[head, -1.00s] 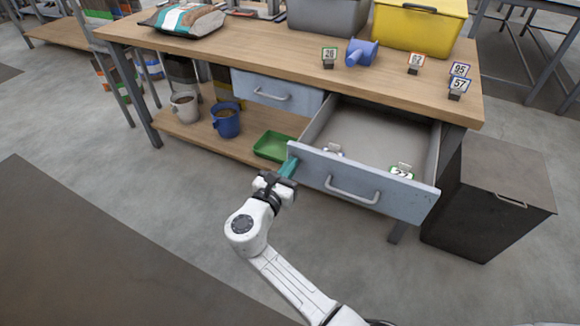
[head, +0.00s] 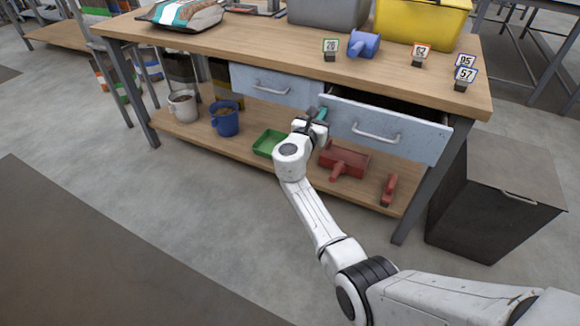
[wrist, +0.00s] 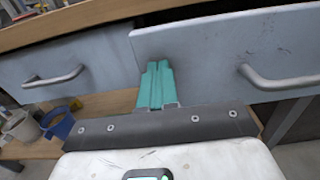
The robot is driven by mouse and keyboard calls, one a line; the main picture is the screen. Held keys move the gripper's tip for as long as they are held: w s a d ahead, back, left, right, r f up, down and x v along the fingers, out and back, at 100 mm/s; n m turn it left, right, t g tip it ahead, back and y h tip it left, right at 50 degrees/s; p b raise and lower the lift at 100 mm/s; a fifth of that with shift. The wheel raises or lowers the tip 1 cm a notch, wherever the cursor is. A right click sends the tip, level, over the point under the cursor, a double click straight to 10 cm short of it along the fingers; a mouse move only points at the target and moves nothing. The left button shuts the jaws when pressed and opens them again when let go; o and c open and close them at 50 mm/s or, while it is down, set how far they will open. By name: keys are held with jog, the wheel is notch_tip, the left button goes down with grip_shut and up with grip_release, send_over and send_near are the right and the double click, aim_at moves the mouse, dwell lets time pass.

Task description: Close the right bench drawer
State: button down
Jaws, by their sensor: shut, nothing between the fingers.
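The right bench drawer (head: 410,133) has a light blue-grey front with a curved metal handle (head: 377,134). It stands slightly open, with a dark gap above its front edge. My gripper (head: 321,114) is shut and empty, its teal fingers at the left end of the right drawer's front. In the wrist view the fingers (wrist: 156,86) overlap the left part of that drawer front (wrist: 210,60), left of the handle; they appear to touch it. The left drawer (head: 275,87) beside it is shut.
A dark bin (head: 495,200) stands right of the bench. Number cards and a blue scoop (head: 364,44) are on top.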

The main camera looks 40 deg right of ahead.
jog(key=b+x, duration=0.2)
jog(key=x, duration=0.2)
jog(key=b+x, duration=0.1)
jog(key=x, duration=0.3)
jog(key=shift+f+b, duration=0.25)
jog(key=shift+b, duration=0.15)
jog(key=shift+w+d+r+b, duration=0.1)
jog(key=shift+w+d+b, duration=0.15)
jog(key=shift+d, duration=0.25)
jog(key=shift+r, duration=0.15)
jog(key=shift+d+r, duration=0.1)
jog(key=shift+r, duration=0.05)
jog(key=shift+s+a+p, duration=0.3)
jog(key=shift+a+p, duration=0.2)
jog(key=shift+p, duration=0.05)
jog(key=p+v, duration=0.4)
jog(key=v, duration=0.9)
jog(key=shift+a, duration=0.25)
jog(key=shift+f, duration=0.25)
